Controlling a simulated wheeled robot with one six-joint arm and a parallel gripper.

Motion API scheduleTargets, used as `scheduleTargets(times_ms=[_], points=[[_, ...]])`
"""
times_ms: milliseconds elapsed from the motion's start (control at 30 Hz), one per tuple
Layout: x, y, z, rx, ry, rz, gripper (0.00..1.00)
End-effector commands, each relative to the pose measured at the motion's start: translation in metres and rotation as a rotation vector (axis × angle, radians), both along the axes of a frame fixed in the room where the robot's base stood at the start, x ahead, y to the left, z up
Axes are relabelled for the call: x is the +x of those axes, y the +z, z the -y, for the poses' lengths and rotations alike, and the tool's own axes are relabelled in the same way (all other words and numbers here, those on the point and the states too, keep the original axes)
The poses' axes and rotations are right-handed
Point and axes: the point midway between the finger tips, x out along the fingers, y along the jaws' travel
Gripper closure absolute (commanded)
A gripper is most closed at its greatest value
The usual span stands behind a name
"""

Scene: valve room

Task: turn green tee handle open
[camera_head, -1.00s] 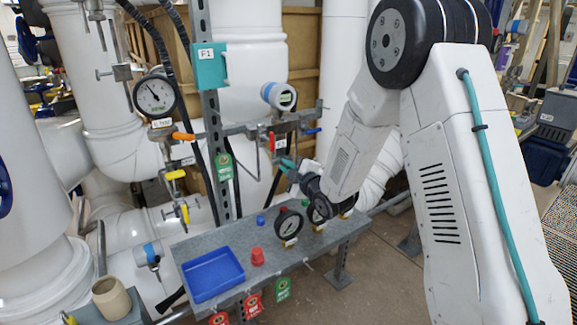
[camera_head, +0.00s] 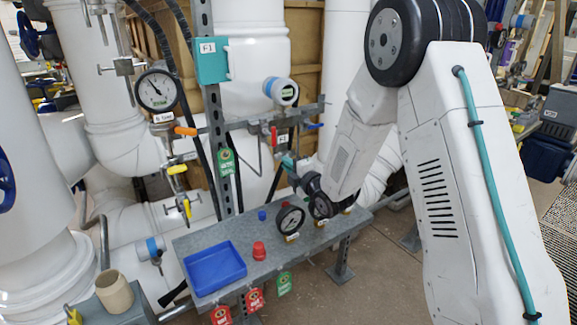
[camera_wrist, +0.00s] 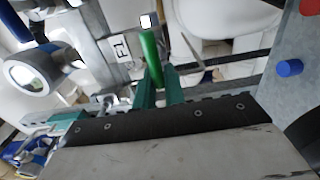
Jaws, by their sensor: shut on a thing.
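The green tee handle (camera_wrist: 151,56) stands between the teal fingers of my gripper (camera_wrist: 158,92) in the wrist view. My gripper is shut on it near its lower end, and the upper part sticks out beyond the fingertips. In the head view my gripper (camera_head: 288,162) is at the pipe run behind the grey bench, under the red handle (camera_head: 274,136). There the green handle is hidden or too small to make out.
The grey bench (camera_head: 225,239) below carries a blue tray (camera_head: 214,268), a red knob (camera_head: 258,250) and a black gauge (camera_head: 290,219). Orange (camera_head: 186,131) and yellow (camera_head: 177,169) handles are on the left pipes. A grey post (camera_head: 213,120) stands left of my gripper.

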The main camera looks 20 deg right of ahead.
Motion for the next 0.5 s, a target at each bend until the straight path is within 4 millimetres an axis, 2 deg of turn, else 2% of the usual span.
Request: scheduleTargets(times_ms=[267, 300, 367, 500], points=[[-0.0006, -0.001, -0.0007, -0.001, 0.002, -0.002, 1.0], [-0.0006, -0.001, -0.0007, -0.001, 0.002, -0.002, 0.8], [-0.0005, -0.001, -0.0007, -0.001, 0.002, -0.002, 0.67], [-0.0003, -0.0007, 0.0, 0.0, 0.001, -0.002, 0.67]])
